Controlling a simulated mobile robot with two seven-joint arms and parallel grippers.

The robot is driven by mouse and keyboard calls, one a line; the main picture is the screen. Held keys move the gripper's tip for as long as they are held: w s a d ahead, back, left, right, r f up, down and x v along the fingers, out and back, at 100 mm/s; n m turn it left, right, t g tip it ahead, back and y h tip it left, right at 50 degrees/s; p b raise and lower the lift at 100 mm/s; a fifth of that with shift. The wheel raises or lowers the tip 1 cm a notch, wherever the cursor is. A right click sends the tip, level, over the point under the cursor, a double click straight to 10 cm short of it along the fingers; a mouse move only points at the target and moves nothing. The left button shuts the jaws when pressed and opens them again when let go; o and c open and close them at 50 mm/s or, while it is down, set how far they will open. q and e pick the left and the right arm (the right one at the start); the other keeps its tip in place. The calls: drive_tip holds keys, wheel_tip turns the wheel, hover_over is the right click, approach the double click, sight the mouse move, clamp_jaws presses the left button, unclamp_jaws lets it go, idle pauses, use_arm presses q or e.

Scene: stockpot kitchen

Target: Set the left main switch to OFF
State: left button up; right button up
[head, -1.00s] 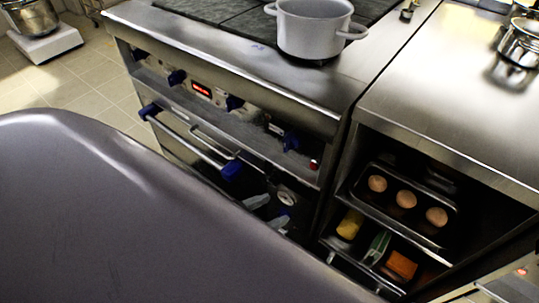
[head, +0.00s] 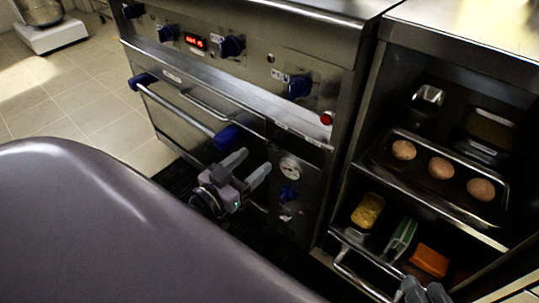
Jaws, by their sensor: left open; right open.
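A lower blue knob (head: 289,195) sits under a round gauge. I cannot tell which is the left main switch, and their markings are too small to read. My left gripper (head: 247,167) is open and empty before the oven front, below the knob row and left of the gauge. My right gripper (head: 426,289) is open at the bottom edge, partly cut off.
The oven handle (head: 182,110) with blue ends sticks out above my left gripper. A red button or light (head: 326,118) is at the stove's right.

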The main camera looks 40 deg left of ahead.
sight(272, 146)
use_arm(q)
drive_tip(key=shift+w+d, duration=0.15)
drive_tip(key=shift+w, duration=1.6)
drive_tip(key=shift+w+d, duration=0.15)
drive_tip(key=shift+w, duration=1.55)
drive_tip(key=c, duration=1)
